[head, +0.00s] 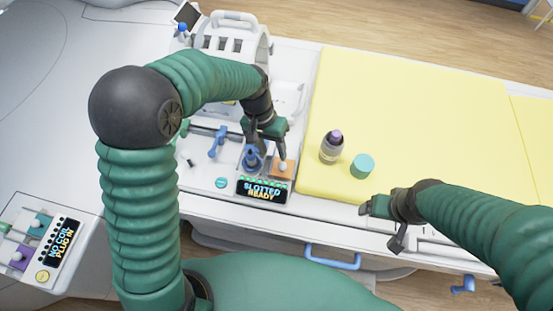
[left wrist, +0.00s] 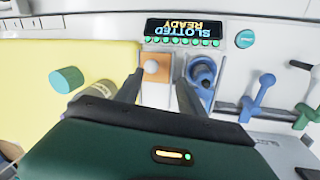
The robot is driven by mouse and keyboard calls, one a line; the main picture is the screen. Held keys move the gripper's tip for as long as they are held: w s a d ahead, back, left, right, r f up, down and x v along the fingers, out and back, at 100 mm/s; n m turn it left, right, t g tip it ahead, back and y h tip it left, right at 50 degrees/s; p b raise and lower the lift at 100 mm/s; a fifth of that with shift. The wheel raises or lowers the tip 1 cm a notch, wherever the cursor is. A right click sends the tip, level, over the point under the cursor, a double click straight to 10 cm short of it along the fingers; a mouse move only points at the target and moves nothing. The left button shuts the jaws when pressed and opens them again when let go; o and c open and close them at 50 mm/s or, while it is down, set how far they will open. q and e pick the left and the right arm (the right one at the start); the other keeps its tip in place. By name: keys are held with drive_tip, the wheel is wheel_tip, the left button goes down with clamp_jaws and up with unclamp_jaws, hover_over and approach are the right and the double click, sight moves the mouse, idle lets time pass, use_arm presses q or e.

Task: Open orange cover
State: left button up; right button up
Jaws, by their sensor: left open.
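The orange cover (head: 287,174) is a small square plate with a white round knob, just above the "SLOTTED READY" display (head: 261,190). In the left wrist view the cover (left wrist: 154,76) and its white knob (left wrist: 151,66) show between and just beyond the fingertips. My left gripper (head: 269,152) is open and empty, close to the cover; whether a finger touches it I cannot tell. A blue knob (head: 253,157) sits just left of the cover; it also shows in the left wrist view (left wrist: 203,72). My right gripper (head: 381,222) appears open and empty near the bed's front edge.
A grey bottle with a purple cap (head: 331,150) and a teal cylinder (head: 362,166) stand on the yellow mat (head: 410,90). A blue lever (head: 217,141) stands left of the blue knob. A white coil frame (head: 228,40) stands behind. A "NO COIL" panel (head: 62,246) is lower left.

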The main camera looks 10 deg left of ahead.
sight(282, 163)
use_arm(q)
drive_tip(key=d+f, duration=0.1)
drive_tip(key=f, duration=0.1)
drive_tip(key=d+f, duration=0.1)
drive_tip(key=shift+d+f, duration=0.2)
drive_tip(key=shift+f, duration=0.2)
drive_tip(key=shift+s+d+f, duration=0.15)
drive_tip(key=shift+d+f, duration=0.55)
drive_tip(key=shift+d, duration=0.1)
drive_tip(key=shift+s+d+f, duration=0.1)
drive_tip(key=shift+a, duration=0.6)
drive_tip(key=shift+a+f, duration=0.15)
drive_tip(key=shift+a, duration=0.35)
drive_tip(key=c, duration=0.4)
drive_tip(key=shift+c, duration=1.3)
drive_tip(key=shift+d, duration=0.25)
drive_tip(key=shift+c, duration=1.1)
drive_tip(key=shift+d, duration=0.4)
clamp_jaws()
drive_tip(key=shift+a, duration=0.35)
use_arm(e)
drive_tip(key=shift+d+r, duration=0.1)
drive_tip(key=shift+d, duration=0.7)
use_arm(q)
drive_tip(key=shift+d, duration=0.15)
use_arm(e)
drive_tip(key=shift+d, duration=0.1)
